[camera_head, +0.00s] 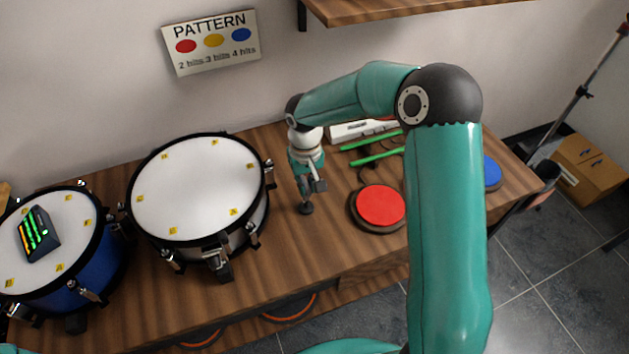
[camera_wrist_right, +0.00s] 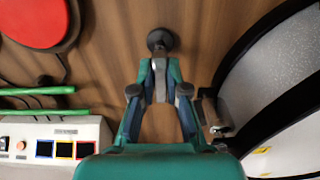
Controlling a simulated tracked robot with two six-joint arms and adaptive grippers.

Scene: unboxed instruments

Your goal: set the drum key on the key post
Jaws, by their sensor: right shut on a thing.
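My right gripper (camera_head: 308,184) points down above the table, between the large white-topped drum and the red pad. It is shut on a small grey metal piece, the drum key (camera_wrist_right: 160,80), which shows between the fingertips in the right wrist view. The key post (camera_head: 306,208) stands just below the fingers, with a dark round foot. It also shows in the right wrist view (camera_wrist_right: 161,40), just beyond the fingertips. I cannot tell whether key and post touch. My left gripper is not in view.
The large drum (camera_head: 195,185) stands left of the gripper, its metal lugs close by. The red pad (camera_head: 381,205) and green sticks (camera_head: 376,158) lie right. A white box with colored buttons (camera_wrist_right: 50,140) is behind. A blue drum (camera_head: 50,235) stands far left.

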